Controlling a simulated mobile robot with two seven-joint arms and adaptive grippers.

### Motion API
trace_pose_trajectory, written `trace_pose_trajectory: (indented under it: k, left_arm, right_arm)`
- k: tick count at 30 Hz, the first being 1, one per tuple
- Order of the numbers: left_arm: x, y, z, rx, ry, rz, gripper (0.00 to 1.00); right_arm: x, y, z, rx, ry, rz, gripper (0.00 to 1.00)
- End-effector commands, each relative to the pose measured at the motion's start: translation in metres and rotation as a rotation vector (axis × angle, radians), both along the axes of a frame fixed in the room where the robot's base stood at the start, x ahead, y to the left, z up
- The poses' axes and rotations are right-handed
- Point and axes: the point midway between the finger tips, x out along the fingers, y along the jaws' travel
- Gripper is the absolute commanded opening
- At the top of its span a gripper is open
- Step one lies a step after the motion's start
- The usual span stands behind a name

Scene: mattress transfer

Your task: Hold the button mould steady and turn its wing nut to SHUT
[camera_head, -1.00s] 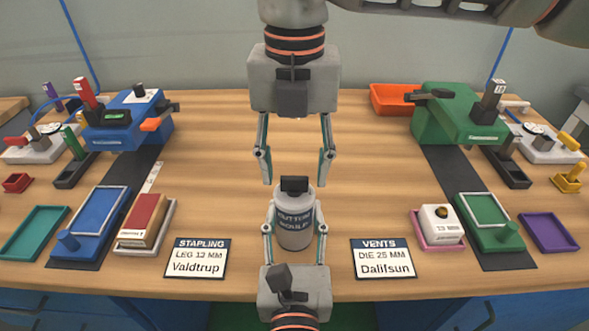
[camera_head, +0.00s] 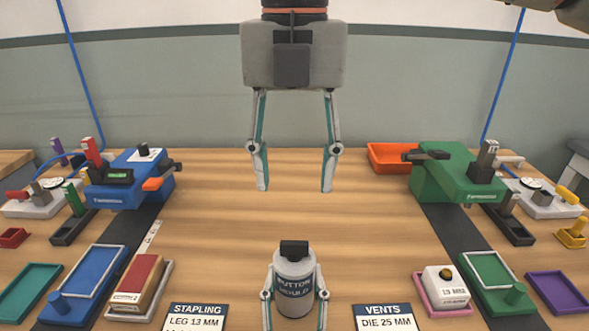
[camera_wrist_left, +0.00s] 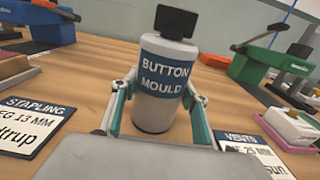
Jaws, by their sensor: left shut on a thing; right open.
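The button mould (camera_head: 295,298) is a grey cylinder with a dark blue label, standing upright at the front middle of the bench. It also shows in the left wrist view (camera_wrist_left: 158,105). Its black wing nut (camera_head: 294,249) sits on top, with its broad side across the picture; in the left wrist view the nut (camera_wrist_left: 175,22) also shows. I cannot read any SHUT mark. My left gripper (camera_head: 294,294) is shut on the mould's body, one finger on each side. My right gripper (camera_head: 293,188) is open and empty, above and apart from the nut.
A blue stapling press (camera_head: 128,188) stands at left and a green press (camera_head: 455,182) at right, with trays around them. An orange bin (camera_head: 388,160) is at the back right. Cards (camera_head: 196,318) (camera_head: 388,318) flank the mould. The bench's middle is clear.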

Motion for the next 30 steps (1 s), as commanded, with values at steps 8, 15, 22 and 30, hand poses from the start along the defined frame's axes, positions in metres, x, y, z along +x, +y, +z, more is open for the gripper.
trace_pose_trajectory:
  k: [8,15,22,30]
  left_arm:
    - [0.0,0.0,0.002,-0.001,-0.004,0.0,0.64]
    - [-0.001,0.0,0.001,0.0,-0.001,0.0,0.64]
    - [-0.026,0.0,0.0,-0.001,0.002,-0.001,0.64]
    - [-0.081,0.0,-0.001,-0.001,0.003,-0.001,0.64]
  right_arm:
    - [0.0,0.0,0.0,0.0,-0.001,0.0,0.47]
    - [0.0,0.0,0.0,0.0,-0.001,0.0,0.47]
    - [0.0,0.0,0.0,0.0,-0.001,0.0,0.47]
    - [0.0,0.0,0.0,0.0,-0.001,0.0,0.47]
